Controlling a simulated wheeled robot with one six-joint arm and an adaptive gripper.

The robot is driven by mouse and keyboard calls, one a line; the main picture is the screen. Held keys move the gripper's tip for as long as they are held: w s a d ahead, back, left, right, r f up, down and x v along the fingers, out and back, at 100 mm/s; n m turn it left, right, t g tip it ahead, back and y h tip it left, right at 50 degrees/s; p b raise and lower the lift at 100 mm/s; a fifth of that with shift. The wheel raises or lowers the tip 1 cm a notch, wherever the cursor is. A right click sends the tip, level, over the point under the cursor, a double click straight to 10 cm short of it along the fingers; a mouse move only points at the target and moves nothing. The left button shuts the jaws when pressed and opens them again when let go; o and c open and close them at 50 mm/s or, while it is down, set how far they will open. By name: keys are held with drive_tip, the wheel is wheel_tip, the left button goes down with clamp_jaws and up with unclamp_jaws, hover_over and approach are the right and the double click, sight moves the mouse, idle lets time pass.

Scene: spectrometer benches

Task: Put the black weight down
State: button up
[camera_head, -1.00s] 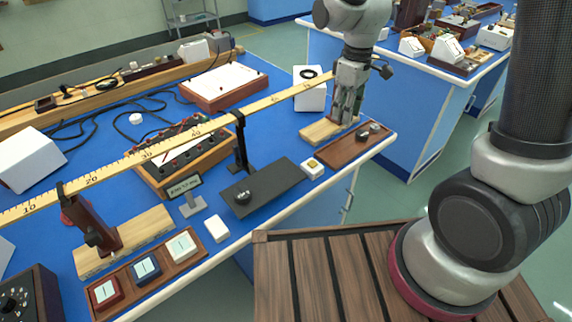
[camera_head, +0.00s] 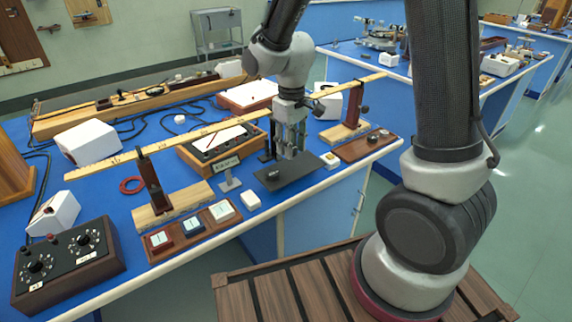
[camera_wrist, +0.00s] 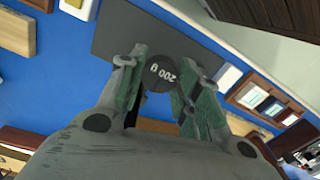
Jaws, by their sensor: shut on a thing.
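My gripper (camera_head: 288,155) is upright over the dark grey plate (camera_head: 299,168) on the blue bench. In the wrist view my gripper (camera_wrist: 160,72) is shut on a round black weight (camera_wrist: 161,75) with white figures on its top, at the fingertips. The grey plate (camera_wrist: 115,35) lies behind it there. I cannot tell how much gap there is below the weight. In the head view the held weight is not clear. A dark round piece with white marks (camera_head: 273,174) sits on the plate's near part.
A yellow ruler beam (camera_head: 190,137) runs along the bench behind the plate, close to my gripper. A small white block (camera_head: 250,200) and a tray of cards (camera_head: 190,231) stand left. A brown tray (camera_head: 352,152) with small weights and a white block (camera_head: 331,160) stand right.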

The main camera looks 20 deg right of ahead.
sight(291, 168)
drive_tip(key=shift+d+f, duration=0.1)
drive_tip(key=shift+f, duration=2.55)
drive_tip(key=shift+f, duration=0.1)
drive_tip(key=o, duration=0.8)
drive_tip(key=shift+o, duration=0.4)
wheel_tip(291, 168, up, 12)
drive_tip(key=shift+f, duration=0.25)
drive_tip(key=shift+d+r, duration=0.1)
drive_tip(key=shift+r, duration=0.45)
drive_tip(key=s+d+r+m+t, duration=0.2)
drive_tip(key=s+d+r, duration=0.4)
drive_tip(key=s, duration=0.3)
drive_tip(key=s+d+r+m+t, duration=0.2)
drive_tip(key=s+d+r+m, duration=0.1)
drive_tip(key=s+d+r, duration=0.3)
drive_tip(key=s+d, duration=0.2)
drive_tip(key=s, duration=0.2)
drive_tip(key=shift+d+m, duration=0.3)
drive_tip(key=shift+m, duration=0.1)
